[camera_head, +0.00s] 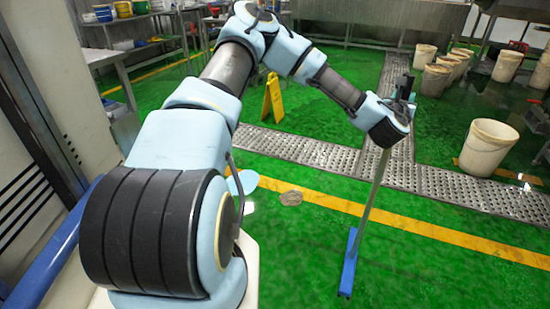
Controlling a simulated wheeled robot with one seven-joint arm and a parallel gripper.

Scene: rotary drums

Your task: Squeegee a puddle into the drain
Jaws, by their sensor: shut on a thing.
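My gripper (403,100) is at the end of my outstretched arm, right of the picture's middle. It is shut on the grey pole of a squeegee (369,205); the wrist partly hides the grip. The pole slants down and left to a long blue head (348,263), which looks to be at the green floor; exact contact is unclear. A perforated metal drain grating (310,152) crosses the floor beyond the head, with a branch running away. A small brownish-grey round patch (291,197) lies on the floor near the yellow line; I cannot tell if it is the puddle or a cover.
A cream bucket (487,147) stands beside the grating at right, with several more buckets (508,65) behind. A yellow floor sign (272,98) stands beyond my arm. Metal tables (95,55) line the back left. Green floor around the squeegee head is clear.

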